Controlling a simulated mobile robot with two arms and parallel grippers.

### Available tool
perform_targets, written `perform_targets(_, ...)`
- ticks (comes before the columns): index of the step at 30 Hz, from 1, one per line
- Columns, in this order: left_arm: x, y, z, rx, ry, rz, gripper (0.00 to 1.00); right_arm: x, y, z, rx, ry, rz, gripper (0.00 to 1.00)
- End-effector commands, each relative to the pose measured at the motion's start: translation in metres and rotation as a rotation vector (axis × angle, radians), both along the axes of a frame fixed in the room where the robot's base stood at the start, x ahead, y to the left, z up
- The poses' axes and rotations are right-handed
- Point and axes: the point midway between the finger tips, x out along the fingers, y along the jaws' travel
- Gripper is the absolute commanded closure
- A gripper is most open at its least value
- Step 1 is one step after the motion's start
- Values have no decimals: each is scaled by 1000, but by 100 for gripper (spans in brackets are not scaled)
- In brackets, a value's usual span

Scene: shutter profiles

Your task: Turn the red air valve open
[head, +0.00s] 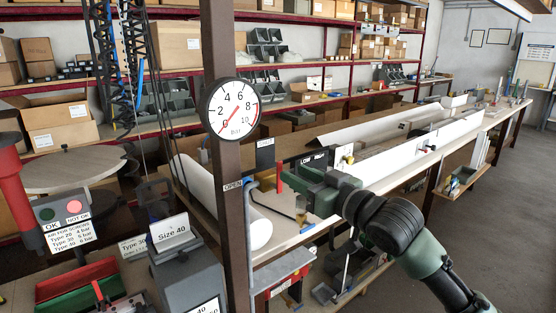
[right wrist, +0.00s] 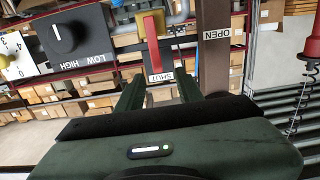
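The red air valve lever (head: 279,177) stands upright beside the brown post in the head view. In the right wrist view the red lever (right wrist: 152,42) lines up with the SHUT label (right wrist: 161,78); the OPEN label (right wrist: 222,35) is on the post. My right gripper (head: 291,183) is close to the lever. In the right wrist view its fingers (right wrist: 160,84) are apart, with the lever's end between them in the picture; I cannot tell whether they touch it. My left gripper is not in view.
A round pressure gauge (head: 233,108) on the post (head: 222,60) has its needle near 0. A dark knob (right wrist: 64,37) marked LOW and HIGH is beside the valve. A grey Size 40 box (head: 182,268) stands front left. A long workbench (head: 400,176) runs behind my right arm.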

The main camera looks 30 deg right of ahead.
Motion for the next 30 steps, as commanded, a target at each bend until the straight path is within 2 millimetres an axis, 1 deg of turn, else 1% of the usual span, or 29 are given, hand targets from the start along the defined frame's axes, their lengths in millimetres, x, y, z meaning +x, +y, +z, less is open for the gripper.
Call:
perform_targets(1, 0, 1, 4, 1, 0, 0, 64, 3, 1, 4, 0, -3, 1, 64)
perform_targets(5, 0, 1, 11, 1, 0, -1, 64, 20, 2, 5, 1, -2, 0, 64)
perform_targets(7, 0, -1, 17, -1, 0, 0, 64, 32, 2, 6, 2, -3, 0, 64)
perform_targets(12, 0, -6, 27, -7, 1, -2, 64, 57, 4, 5, 1, -2, 0, 64)
perform_targets(15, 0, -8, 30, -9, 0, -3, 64, 68, 5, 3, 2, -1, -1, 64)
perform_targets(19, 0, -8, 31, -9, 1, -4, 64, 74, 6, 1, -2, -1, -1, 64)
perform_targets(26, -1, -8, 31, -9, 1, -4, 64, 75, 6, 0, -3, -1, 0, 64)
perform_targets(27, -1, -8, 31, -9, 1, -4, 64, 75, 6, 0, -2, -1, 0, 69)
perform_targets(29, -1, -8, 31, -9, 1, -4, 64, 75, 6, 0, -2, -1, 0, 86)
perform_targets(30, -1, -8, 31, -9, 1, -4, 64, 75, 6, 0, -2, -1, 0, 97)
